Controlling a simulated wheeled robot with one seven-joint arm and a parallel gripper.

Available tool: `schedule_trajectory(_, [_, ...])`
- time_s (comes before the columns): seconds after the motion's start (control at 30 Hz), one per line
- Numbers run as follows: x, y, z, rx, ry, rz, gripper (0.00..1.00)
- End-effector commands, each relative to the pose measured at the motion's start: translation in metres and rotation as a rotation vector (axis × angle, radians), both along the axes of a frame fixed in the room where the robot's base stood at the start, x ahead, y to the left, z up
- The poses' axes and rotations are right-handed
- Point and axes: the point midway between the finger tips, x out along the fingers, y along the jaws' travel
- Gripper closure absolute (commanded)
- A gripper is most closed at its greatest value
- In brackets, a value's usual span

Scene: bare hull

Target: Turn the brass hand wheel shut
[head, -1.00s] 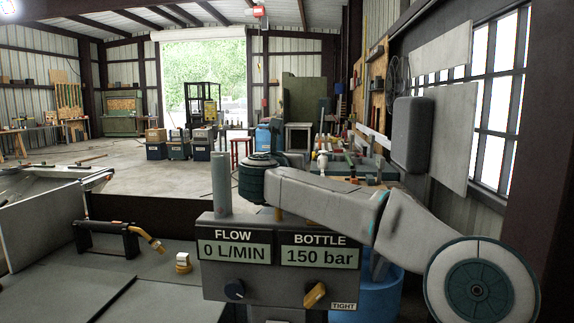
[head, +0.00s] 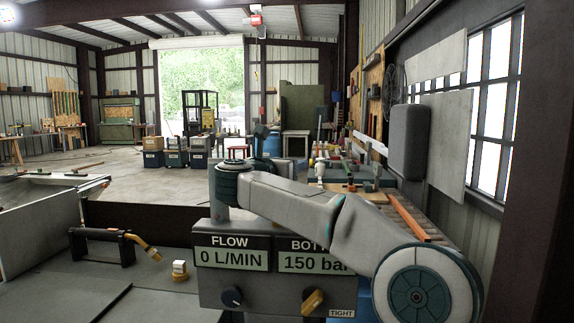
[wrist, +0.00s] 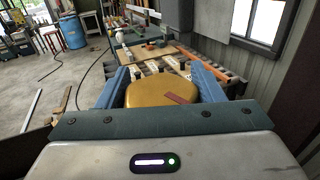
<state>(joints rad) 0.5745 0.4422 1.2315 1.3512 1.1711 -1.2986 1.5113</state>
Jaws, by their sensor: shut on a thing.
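In the wrist view my gripper (wrist: 165,88) has its blue fingers on either side of a rounded brass-yellow piece, which I take to be the brass hand wheel (wrist: 155,94), with a reddish mark on top. The fingers are shut on it. Its stem and lower part are hidden. In the head view my arm reaches left across the top of the grey panel (head: 270,290), and the fingers and wheel cannot be made out. The panel reads FLOW 0 L/MIN and BOTTLE 150 bar, its last letters covered by my arm. A yellow knob (head: 313,301) sits near the label TIGHT (head: 341,313).
A dark knob (head: 232,297) is on the panel's left. A torch-like tool (head: 148,247) rests on a black stand, with a small white-and-yellow piece (head: 180,270) beside it. A cluttered workbench (wrist: 165,65) lies beyond my gripper. Open floor is further back left.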

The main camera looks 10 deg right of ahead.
Motion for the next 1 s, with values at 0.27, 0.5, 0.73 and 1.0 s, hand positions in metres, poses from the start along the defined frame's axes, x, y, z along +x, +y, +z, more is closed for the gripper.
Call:
schedule_trajectory(0.27, [0.0, 0.0, 0.003, -0.002, -0.004, 0.001, 0.17])
schedule_trajectory(0.5, [-0.001, 0.001, 0.001, -0.002, -0.002, 0.001, 0.17])
schedule_trajectory(0.73, [-0.021, 0.018, 0.001, -0.005, -0.005, 0.002, 0.17])
schedule_trajectory(1.0, [-0.05, 0.042, 0.002, -0.005, -0.005, 0.0, 0.17])
